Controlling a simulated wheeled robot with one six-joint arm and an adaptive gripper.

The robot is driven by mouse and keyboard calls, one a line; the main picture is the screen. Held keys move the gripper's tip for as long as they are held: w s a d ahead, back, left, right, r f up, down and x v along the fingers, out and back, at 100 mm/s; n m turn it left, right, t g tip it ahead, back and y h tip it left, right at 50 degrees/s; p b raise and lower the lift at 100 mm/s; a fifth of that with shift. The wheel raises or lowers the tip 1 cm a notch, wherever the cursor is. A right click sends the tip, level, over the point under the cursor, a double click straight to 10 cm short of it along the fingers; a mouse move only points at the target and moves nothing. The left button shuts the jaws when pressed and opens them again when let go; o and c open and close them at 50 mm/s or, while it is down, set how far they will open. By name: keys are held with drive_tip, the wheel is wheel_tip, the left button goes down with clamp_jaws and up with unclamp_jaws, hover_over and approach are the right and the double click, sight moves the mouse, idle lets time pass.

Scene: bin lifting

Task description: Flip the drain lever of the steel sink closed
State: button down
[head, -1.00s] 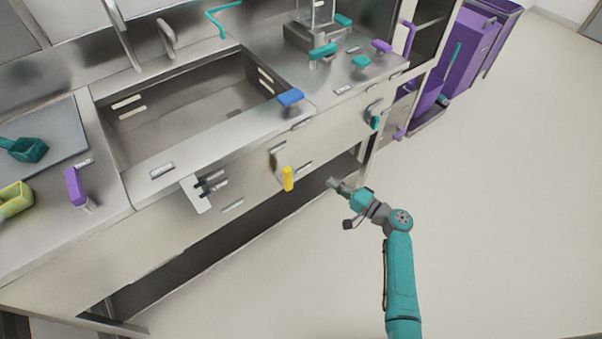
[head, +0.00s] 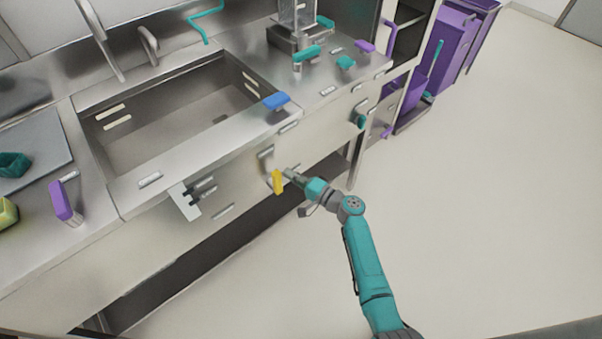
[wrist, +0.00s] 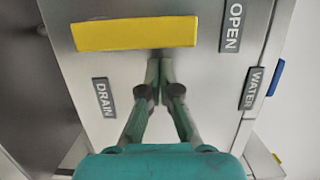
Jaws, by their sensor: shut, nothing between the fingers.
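The steel sink (head: 150,178) has an empty basin and a front panel. The yellow drain lever (head: 278,182) is on that panel, and its grip hangs down in the head view. In the wrist view the yellow lever (wrist: 135,34) lies across the upper left, with a DRAIN label (wrist: 104,97) below it and an OPEN label (wrist: 232,26) to its right. My gripper (head: 288,173) is shut and empty, just right of the lever. In the wrist view my gripper's fingertips (wrist: 159,62) are together close to the lever's lower edge; I cannot tell whether they touch it.
A blue handle (head: 276,101) stands on the counter's front edge above the lever. A WATER label (wrist: 251,88) is on the panel. A bracket (head: 190,198) juts out at the left, and a teal knob (head: 360,121) at the right. The floor at right is clear.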

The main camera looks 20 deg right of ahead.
sight(280, 179)
drive_tip(key=shift+s+a, duration=0.2)
drive_tip(key=shift+a, duration=0.25)
